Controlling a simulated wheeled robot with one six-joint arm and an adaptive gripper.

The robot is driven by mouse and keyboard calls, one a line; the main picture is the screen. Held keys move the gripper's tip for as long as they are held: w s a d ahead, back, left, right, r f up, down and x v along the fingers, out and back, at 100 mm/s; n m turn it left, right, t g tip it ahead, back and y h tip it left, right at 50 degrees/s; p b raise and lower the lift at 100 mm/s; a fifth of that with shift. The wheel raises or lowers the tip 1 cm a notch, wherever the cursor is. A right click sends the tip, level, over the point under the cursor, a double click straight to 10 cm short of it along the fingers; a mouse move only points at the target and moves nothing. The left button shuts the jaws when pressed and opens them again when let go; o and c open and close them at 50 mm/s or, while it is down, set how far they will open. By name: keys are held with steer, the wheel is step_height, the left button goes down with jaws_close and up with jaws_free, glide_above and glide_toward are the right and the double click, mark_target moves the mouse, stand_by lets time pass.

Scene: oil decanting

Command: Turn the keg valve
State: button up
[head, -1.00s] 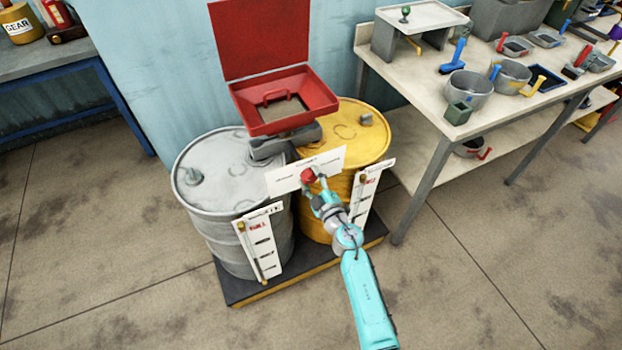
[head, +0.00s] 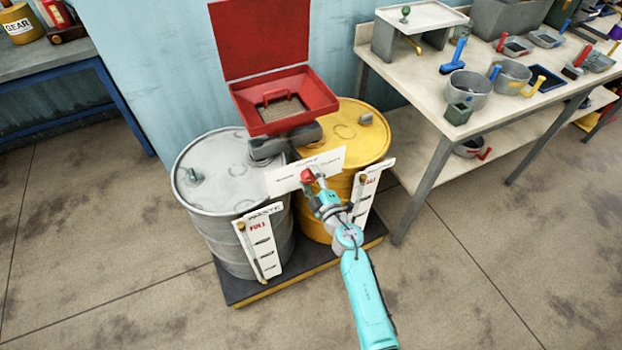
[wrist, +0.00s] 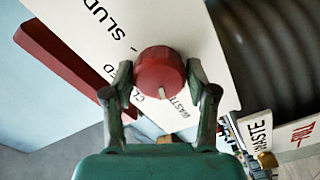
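The keg valve is a red round knob (head: 307,175) in front of a white label plate (head: 330,160) between the two drums. In the wrist view the knob (wrist: 160,72) bears a pale mark on its lower edge, between the partly hidden words CLOSED and WASTE on the plate (wrist: 185,30). My gripper (wrist: 159,78) has one finger on each side of the knob, seemingly pressed against it. In the head view my gripper (head: 313,182) reaches the knob from the front, and hides part of it.
A grey drum (head: 225,170) marked WASTE and a yellow drum (head: 350,135) stand on a dark pallet (head: 240,290). A red open-lidded box (head: 325,95) sits above them. A workbench (head: 440,125) with pots stands at right. The floor in front is clear.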

steer(key=shift+o, duration=1)
steer(key=shift+s, duration=0.1)
steer(key=v, duration=1.1)
steer(key=shift+s, duration=0.4)
steer(key=shift+d+f, duration=0.1)
steer(key=s+d+m+h, duration=0.1)
steer(key=s+d+m, duration=0.25)
steer(key=s, duration=0.85)
steer(key=s+d+m+h, duration=0.2)
steer(key=s+m, duration=0.2)
steer(key=s, duration=0.8)
steer(key=s+d+r+m+h, duration=0.1)
steer(key=s+r+m, duration=0.2)
steer(key=s, duration=0.4)
steer(key=s+d+r+m+g+h, duration=0.1)
steer(key=s+d+r+m, duration=0.1)
steer(key=s+r, duration=0.2)
steer(key=s+d+r+m+h, duration=0.1)
steer(key=s+r+m, duration=0.2)
steer(key=s, duration=0.6)
steer(key=shift+s+d+r+m+g+h, duration=0.35)
steer(key=shift+s+d+r+g+h, duration=0.05)
steer(key=shift+r, duration=0.2)
